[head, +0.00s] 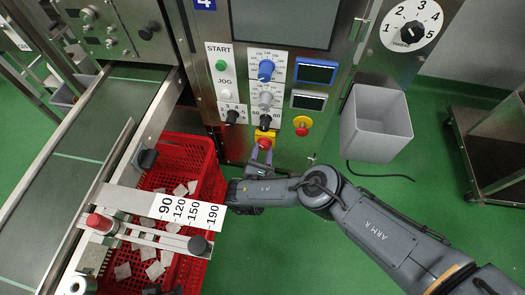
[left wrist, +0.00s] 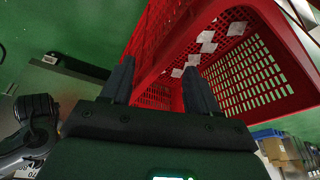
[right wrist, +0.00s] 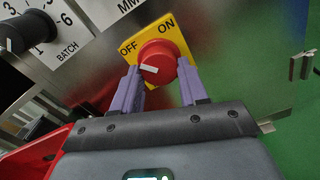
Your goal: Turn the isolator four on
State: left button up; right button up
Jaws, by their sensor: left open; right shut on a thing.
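The isolator is a red rotary knob (head: 264,143) on a yellow plate (right wrist: 186,40) marked OFF and ON, low on the panel of machine four (head: 204,4). In the right wrist view the red knob (right wrist: 160,57) has a short white mark towards the lower left of its face. My right gripper (right wrist: 160,80) has its purple fingers on either side of the knob and is shut on it; it also shows in the head view (head: 262,155). My left gripper (left wrist: 160,80) is open and empty beside the red crate in the left wrist view.
A red button on a round yellow base (head: 301,126) sits right of the isolator. A grey bin (head: 376,135) is further right.

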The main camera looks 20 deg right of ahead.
jog(key=m+p, duration=0.1)
jog(key=m, duration=0.2)
jog(key=shift+r+p, duration=0.15)
jog(key=shift+p, duration=0.15)
jog(key=m, duration=0.3)
jog(key=shift+m+p, duration=0.3)
jog(key=shift+p, duration=0.1)
jog(key=m+p, duration=0.1)
jog(key=m, duration=0.4)
jog(key=m+p, duration=0.1)
jog(key=m, duration=0.4)
jog(key=shift+a+r+p, duration=0.1)
jog(key=shift+p, duration=0.25)
jog(key=shift+m, duration=0.3)
jog(key=o, duration=1.1)
jog(key=shift+c, duration=0.2)
